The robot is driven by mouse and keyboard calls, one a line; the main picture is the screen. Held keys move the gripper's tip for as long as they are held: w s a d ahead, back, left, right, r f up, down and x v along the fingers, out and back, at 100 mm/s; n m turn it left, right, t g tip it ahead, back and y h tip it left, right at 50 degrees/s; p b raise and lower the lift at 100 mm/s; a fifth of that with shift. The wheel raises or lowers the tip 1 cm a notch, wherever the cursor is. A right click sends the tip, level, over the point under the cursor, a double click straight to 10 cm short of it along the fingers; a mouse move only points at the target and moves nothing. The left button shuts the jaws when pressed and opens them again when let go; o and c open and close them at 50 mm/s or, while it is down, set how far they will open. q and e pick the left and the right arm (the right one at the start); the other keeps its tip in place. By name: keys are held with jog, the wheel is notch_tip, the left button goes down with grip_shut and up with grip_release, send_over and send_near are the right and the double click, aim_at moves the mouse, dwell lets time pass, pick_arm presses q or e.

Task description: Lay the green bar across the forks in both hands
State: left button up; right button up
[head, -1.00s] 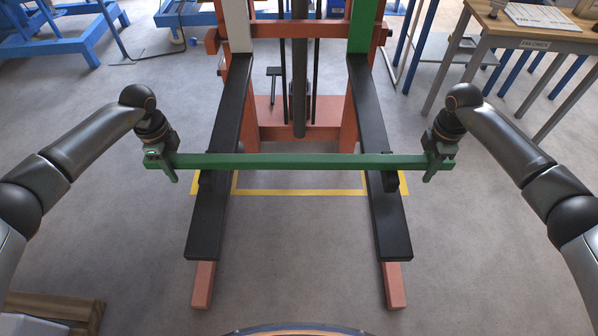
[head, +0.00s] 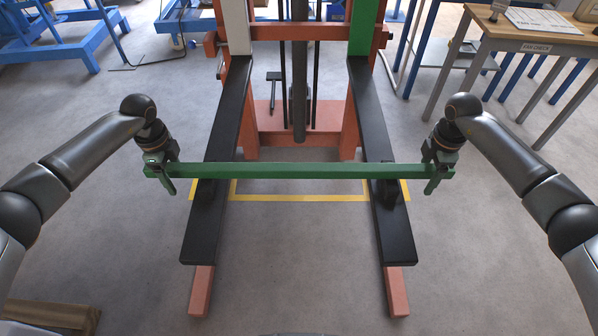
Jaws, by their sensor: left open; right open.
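The long green bar (head: 300,170) lies level from left to right in the head view, crossing over the left black fork (head: 203,225) and the right black fork (head: 393,232). Whether it touches the forks is hard to tell from above. My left gripper (head: 164,174) is open at the bar's left end, outside the left fork, with a finger hanging down in front of the bar. My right gripper (head: 436,175) is open at the bar's right end, outside the right fork, placed likewise. The gaps between fingers and bar are too small to make out.
The red stacker frame (head: 300,122) with its dark mast stands behind the bar. Red legs (head: 202,290) stick out under the forks. A yellow floor line (head: 300,198) runs between the forks. A wooden-topped table (head: 540,42) stands at back right. The floor between the forks is clear.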

pick_arm(q)
notch_tip(320, 180, up, 12)
jog(key=shift+f, duration=0.1)
pick_arm(e)
jog(key=shift+r, duration=0.1)
notch_tip(320, 180, up, 12)
jog(key=shift+f, duration=0.1)
dwell(0.6)
dwell(0.4)
